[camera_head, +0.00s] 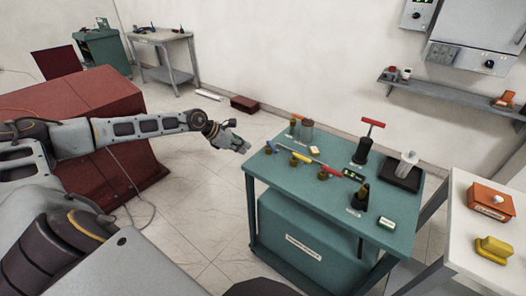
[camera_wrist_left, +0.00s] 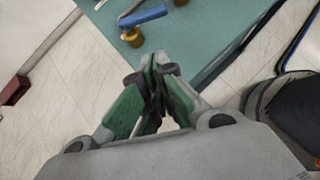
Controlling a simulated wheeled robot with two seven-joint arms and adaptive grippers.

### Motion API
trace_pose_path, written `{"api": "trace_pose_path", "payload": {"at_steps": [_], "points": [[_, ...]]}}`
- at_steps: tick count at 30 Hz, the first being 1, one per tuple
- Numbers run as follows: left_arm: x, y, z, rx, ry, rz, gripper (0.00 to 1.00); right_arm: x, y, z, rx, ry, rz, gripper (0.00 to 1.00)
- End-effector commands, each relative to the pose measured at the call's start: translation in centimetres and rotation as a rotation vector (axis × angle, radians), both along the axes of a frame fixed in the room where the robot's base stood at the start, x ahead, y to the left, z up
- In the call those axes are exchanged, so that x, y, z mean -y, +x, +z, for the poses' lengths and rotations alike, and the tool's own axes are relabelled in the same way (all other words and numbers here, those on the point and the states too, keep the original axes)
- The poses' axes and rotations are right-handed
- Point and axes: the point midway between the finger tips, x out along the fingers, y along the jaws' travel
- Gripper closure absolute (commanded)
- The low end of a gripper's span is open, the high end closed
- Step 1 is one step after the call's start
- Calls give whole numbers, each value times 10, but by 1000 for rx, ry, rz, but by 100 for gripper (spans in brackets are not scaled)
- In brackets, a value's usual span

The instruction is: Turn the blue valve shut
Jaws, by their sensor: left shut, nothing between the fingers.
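The blue valve has a blue handle on a round brass body. In the left wrist view its blue handle (camera_wrist_left: 145,15) and brass body (camera_wrist_left: 132,37) lie just past my fingertips, near the table edge. In the head view the valve (camera_head: 280,147) is at the left end of a row of small valves on the green table (camera_head: 325,200). My left gripper (camera_head: 245,148) is shut and empty, just left of the valve and apart from it; its closed fingertips also show in the left wrist view (camera_wrist_left: 157,68). My right gripper is not in view.
Other coloured-handled valves stand close to the right of the blue one. A red T-handled black pump (camera_head: 365,140) and a black stand with a white piece (camera_head: 403,172) are farther right. A white table (camera_head: 470,235) stands at right.

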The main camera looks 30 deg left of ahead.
Motion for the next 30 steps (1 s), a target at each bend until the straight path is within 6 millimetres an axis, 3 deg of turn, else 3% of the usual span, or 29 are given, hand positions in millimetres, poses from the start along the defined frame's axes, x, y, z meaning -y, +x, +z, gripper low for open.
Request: {"api": "trace_pose_path", "payload": {"at_steps": [30], "points": [[29,41,-46,1,-2,0,100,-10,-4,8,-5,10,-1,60]]}}
